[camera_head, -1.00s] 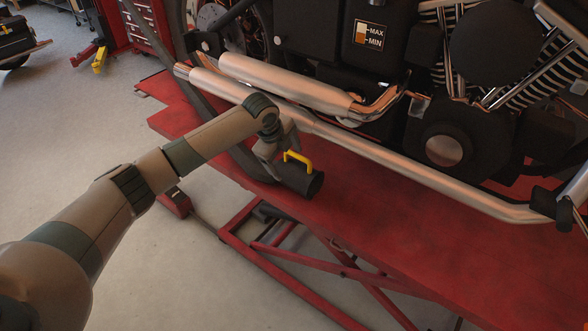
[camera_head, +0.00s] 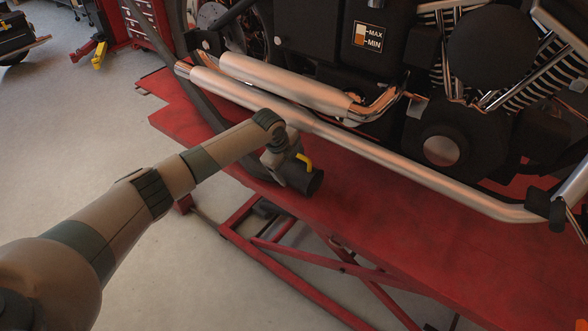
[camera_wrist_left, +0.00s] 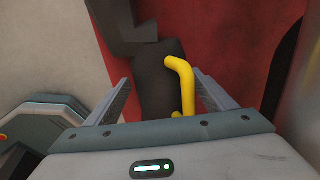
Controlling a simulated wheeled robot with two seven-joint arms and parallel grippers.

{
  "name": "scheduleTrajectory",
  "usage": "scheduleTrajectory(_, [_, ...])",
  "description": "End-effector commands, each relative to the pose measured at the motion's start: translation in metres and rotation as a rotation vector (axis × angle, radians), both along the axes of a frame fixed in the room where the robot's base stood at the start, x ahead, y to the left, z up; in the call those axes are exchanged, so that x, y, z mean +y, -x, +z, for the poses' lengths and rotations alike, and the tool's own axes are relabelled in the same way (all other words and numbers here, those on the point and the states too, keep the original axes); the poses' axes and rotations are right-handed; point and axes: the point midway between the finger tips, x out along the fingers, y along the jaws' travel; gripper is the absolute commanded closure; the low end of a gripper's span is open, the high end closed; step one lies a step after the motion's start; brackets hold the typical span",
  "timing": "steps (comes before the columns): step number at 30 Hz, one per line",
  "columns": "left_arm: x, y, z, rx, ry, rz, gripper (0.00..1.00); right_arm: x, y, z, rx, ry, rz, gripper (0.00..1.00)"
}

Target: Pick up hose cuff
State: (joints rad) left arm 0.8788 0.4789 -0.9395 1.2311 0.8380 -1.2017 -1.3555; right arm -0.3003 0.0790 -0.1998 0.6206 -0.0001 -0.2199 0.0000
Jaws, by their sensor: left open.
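The hose cuff (camera_head: 314,182) is a dark cylinder with a yellow handle (camera_head: 304,161), lying over the red lift platform (camera_head: 380,220) near its front edge. My left gripper (camera_head: 289,166) is at the cuff and hides part of it and of the handle. In the left wrist view my left gripper (camera_wrist_left: 163,78) is open, with one finger on each side of the dark cuff (camera_wrist_left: 155,65) and its yellow handle (camera_wrist_left: 184,80). Gaps show beside the cuff, and I cannot tell whether either finger touches it. My right gripper is not in view.
A motorcycle with chrome exhaust pipes (camera_head: 380,149) stands on the platform just behind the cuff. A dark hose (camera_head: 200,105) runs down towards the cuff. Red lift struts (camera_head: 300,263) are below. Grey floor (camera_head: 90,130) is clear at left.

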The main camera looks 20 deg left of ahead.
Motion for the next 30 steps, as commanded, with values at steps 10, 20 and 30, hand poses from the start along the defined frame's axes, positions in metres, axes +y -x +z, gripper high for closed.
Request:
scheduleTrajectory(10, [-0.004,-0.012,-0.03,0.003,-0.001,0.001,0.23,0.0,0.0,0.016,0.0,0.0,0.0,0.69])
scheduleTrajectory(20, [-0.005,-0.014,-0.036,0.001,-0.001,0.0,0.23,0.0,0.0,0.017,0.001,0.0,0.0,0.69])
scheduleTrajectory(30, [-0.005,-0.014,-0.036,0.001,-0.001,0.001,0.32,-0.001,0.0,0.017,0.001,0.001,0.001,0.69])
